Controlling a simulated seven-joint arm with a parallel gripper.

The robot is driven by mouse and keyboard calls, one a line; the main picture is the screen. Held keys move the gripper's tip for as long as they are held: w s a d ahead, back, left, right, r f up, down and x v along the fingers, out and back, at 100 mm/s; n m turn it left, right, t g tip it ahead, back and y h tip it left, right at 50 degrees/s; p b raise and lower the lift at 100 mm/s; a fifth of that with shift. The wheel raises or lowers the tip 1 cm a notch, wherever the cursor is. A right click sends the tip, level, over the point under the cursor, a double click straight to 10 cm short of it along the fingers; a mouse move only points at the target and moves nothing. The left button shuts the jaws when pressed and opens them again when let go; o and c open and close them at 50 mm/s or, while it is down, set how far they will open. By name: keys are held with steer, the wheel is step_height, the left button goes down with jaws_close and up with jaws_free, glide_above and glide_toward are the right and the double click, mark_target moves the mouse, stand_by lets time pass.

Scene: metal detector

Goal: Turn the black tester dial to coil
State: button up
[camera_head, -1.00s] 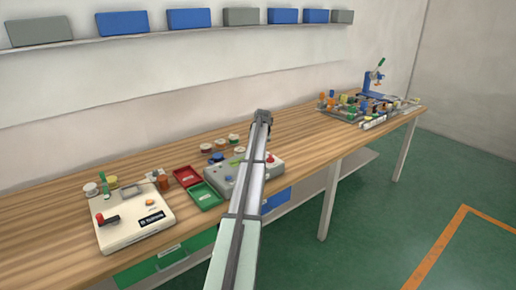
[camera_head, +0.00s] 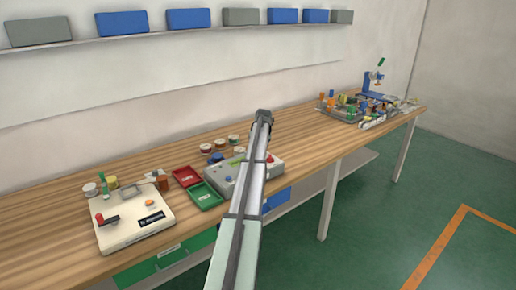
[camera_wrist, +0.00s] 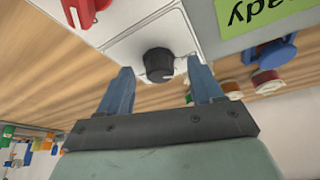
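The black tester dial (camera_wrist: 159,64) shows in the wrist view as a round knob with a light mark, on the pale face of the tester (camera_wrist: 125,50). My gripper (camera_wrist: 160,82) is open, its two blue-grey fingers spread to either side below the dial in the picture. I see no finger touching the dial. In the head view the grey tester (camera_head: 270,172) stands on the wooden bench, partly behind my arm. The dial is hidden there. My gripper's fingers are also hidden in the head view. The dial's coil label cannot be read.
A red part (camera_wrist: 84,12) and a green label (camera_wrist: 262,14) are near the dial in the wrist view. Red (camera_head: 186,177) and green (camera_head: 206,196) trays lie left of the tester. A white device (camera_head: 135,220) stands further left. Several spools sit behind the tester.

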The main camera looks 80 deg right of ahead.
steer(key=v, duration=1.3)
steer(key=shift+r, duration=0.45)
steer(key=shift+w+a, duration=0.1)
